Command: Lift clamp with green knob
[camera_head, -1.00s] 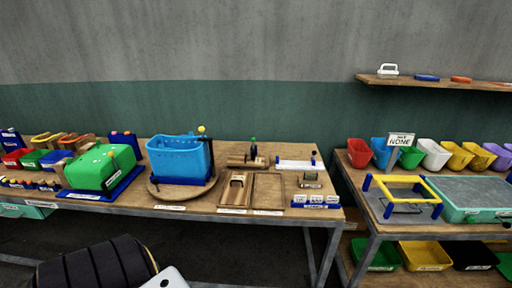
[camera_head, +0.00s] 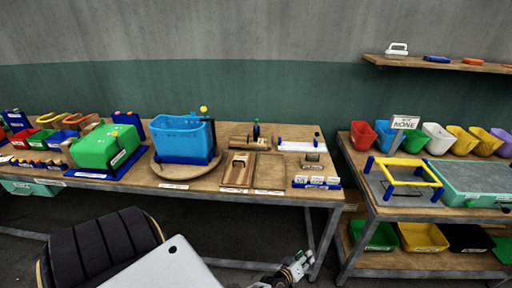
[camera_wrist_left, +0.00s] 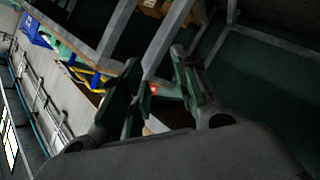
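The clamp with the green knob (camera_head: 256,131) stands upright on the back part of the wooden table, beside a wooden block. It looks small and dark at this distance. My left gripper (camera_head: 304,262) is low in front of the table's right front leg, well below and in front of the clamp. In the left wrist view, the left gripper (camera_wrist_left: 155,66) has its two dark fingers spread apart with nothing held between them. The wrist view shows table frames and floor, and I cannot make out the clamp there. My right gripper is not in view.
A blue bin (camera_head: 181,141) on a round wooden board and a green box (camera_head: 105,146) stand left of the clamp. Wooden trays (camera_head: 238,171) and small labelled blocks (camera_head: 317,181) lie in front. A second table (camera_head: 382,210) with a yellow frame stands at right.

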